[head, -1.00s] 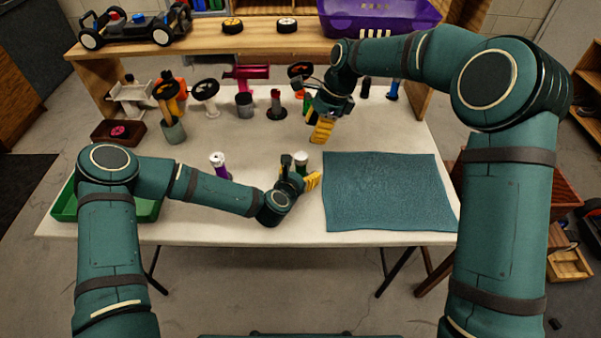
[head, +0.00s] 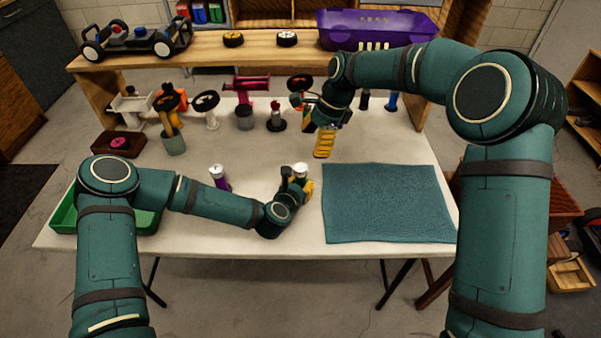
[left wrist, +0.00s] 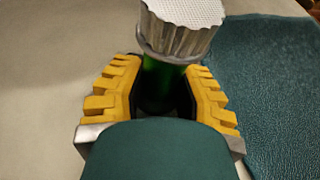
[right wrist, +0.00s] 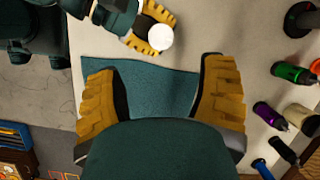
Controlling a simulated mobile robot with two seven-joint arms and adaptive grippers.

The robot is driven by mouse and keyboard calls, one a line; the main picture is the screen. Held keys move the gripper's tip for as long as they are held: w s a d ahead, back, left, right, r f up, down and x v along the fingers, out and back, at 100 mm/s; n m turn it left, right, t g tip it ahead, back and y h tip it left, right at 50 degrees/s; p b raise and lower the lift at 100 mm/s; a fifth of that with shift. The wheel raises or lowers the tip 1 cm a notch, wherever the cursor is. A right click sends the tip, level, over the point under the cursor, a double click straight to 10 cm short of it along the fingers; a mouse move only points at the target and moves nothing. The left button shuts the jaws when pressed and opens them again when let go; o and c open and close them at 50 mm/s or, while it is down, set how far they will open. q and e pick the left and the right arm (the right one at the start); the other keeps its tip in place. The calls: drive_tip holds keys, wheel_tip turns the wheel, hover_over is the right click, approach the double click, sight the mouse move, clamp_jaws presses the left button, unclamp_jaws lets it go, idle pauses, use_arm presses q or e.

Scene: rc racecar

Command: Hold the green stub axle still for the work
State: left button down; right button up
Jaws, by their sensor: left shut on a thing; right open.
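The green stub axle (left wrist: 162,82) stands between the yellow fingers of my left gripper (left wrist: 160,95) in the left wrist view. It has a ribbed silver-white cap on top. My left gripper is shut on its green shaft, just left of the teal mat. In the head view the cap (head: 300,169) shows above my left gripper (head: 301,188), and the shaft is mostly hidden. My right gripper (head: 325,142) is open and empty, above the table behind the mat. In the right wrist view its fingers (right wrist: 162,95) are spread, with the white cap (right wrist: 160,37) beyond them.
The teal mat (head: 390,205) lies bare at the right. A purple part with a white cap (head: 219,176) stands left of my left gripper. Several parts and small wheels stand along the back, below a shelf (head: 210,52) with a car chassis (head: 138,38) and purple crate (head: 375,28).

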sight(301, 167)
drive_tip(key=a+r+m+h, duration=0.1)
drive_tip(key=a+m+h, duration=0.1)
drive_tip(key=m, duration=1.1)
drive_tip(key=a+r+m+h, duration=0.1)
drive_tip(key=a+m+h, duration=0.1)
drive_tip(key=m, duration=1.1)
drive_tip(key=shift+t, duration=0.3)
drive_tip(key=f, duration=1.1)
drive_tip(key=shift+s+d+f, duration=0.1)
drive_tip(key=shift+s+d, duration=0.15)
clamp_jaws()
